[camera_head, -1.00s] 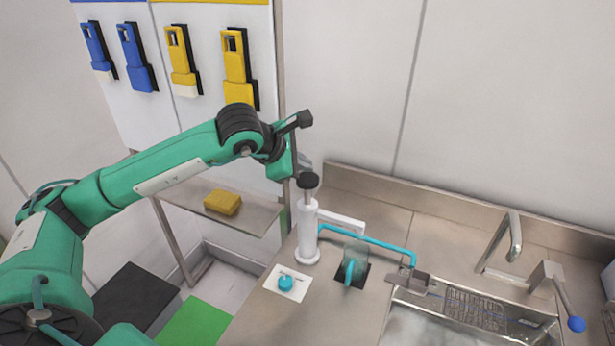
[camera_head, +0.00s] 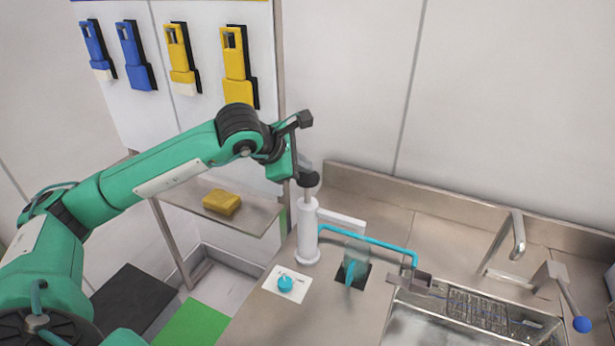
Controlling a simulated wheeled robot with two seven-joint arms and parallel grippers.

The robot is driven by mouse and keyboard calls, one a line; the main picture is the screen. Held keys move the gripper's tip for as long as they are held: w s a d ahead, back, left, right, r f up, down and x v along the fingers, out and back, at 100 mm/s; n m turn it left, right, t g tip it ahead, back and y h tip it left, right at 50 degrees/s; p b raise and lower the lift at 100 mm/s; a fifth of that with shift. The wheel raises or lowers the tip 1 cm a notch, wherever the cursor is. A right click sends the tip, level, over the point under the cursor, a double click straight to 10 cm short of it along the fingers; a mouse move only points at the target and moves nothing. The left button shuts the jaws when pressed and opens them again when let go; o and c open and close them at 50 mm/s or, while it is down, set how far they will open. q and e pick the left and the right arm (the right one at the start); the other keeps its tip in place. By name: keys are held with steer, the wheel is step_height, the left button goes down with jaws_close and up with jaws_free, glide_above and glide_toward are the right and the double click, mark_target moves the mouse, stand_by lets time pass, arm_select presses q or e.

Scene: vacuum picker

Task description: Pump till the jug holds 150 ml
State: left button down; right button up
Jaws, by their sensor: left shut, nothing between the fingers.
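The white hand pump (camera_head: 307,232) stands upright on the steel counter, with a grey rod and a black knob (camera_head: 309,180) on top. A teal pipe (camera_head: 368,240) runs from it to the right and bends down by the sink. The clear jug (camera_head: 356,254) with a teal handle stands on a dark square beside the pump; its liquid level is too small to read. My left gripper (camera_head: 304,170) is shut and empty, right at the knob; whether it touches is unclear. My right gripper is out of view.
A teal dial (camera_head: 285,284) sits on a white plate in front of the pump. A steel sink (camera_head: 440,325) with a tap (camera_head: 517,235) and a blue-knobbed lever (camera_head: 582,324) is at the right. A yellow sponge (camera_head: 221,202) lies on a shelf at the left.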

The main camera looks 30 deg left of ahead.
mark_target(303, 177)
arm_select(q)
steer(key=shift+s+f+b, duration=0.1)
steer(key=shift+f+b, duration=2.05)
steer(key=shift+b, duration=0.25)
stand_by(1.8)
steer(key=shift+r, duration=0.1)
steer(key=shift+r+p, duration=1.1)
steer(key=shift+r, duration=1.35)
steer(key=shift+r, duration=0.1)
steer(key=shift+r+p, duration=1.2)
steer(key=shift+r, duration=1.2)
